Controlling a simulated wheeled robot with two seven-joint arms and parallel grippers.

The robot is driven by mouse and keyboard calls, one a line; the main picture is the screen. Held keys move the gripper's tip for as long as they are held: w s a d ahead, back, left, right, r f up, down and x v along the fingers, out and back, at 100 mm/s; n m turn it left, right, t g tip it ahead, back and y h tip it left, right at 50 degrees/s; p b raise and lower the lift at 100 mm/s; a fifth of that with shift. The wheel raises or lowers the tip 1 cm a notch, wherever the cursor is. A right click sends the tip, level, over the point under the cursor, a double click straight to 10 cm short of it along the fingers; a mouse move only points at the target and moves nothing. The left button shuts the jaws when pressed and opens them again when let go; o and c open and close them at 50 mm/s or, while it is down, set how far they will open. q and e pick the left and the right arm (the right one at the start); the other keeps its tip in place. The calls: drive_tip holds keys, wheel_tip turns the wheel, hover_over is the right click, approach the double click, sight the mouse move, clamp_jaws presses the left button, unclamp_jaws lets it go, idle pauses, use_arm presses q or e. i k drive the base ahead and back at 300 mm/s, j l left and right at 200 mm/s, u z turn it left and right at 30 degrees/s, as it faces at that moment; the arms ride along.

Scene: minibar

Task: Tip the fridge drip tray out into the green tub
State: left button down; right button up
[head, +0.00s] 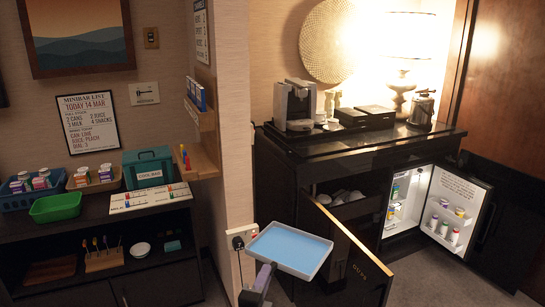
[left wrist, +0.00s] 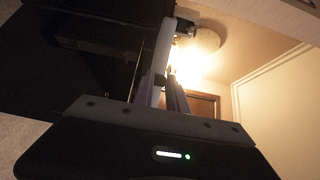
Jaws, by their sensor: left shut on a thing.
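The drip tray (head: 290,250) is a shallow white-rimmed tray with a light blue surface inside, seen in the head view at the bottom centre. It looks roughly level, slightly turned. My left gripper (head: 265,278) is shut on its near left edge and holds it in the air in front of the cabinet. In the left wrist view the gripper fingers (left wrist: 168,92) grip the pale tray edge. The green tub (head: 55,207) stands on the dark counter at the left, well away from the tray. My right gripper is in neither view.
The fridge (head: 405,205) stands open at the right, its door (head: 455,212) holding bottles. A wooden cabinet door (head: 350,240) is open just right of the tray. A wall corner (head: 232,150) separates the two counters. Baskets and a cool box (head: 148,168) stand near the tub.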

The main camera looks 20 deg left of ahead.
sight(68, 206)
drive_tip(key=k+j, duration=0.15)
drive_tip(key=j, duration=0.45)
drive_tip(key=k+j+u, duration=0.1)
drive_tip(key=j, duration=0.5)
drive_tip(key=k+j, duration=0.1)
drive_tip(key=j, duration=0.55)
drive_tip(key=k+j+u, duration=0.1)
drive_tip(key=j, duration=0.5)
drive_tip(key=k+j, duration=0.1)
drive_tip(key=j, duration=0.5)
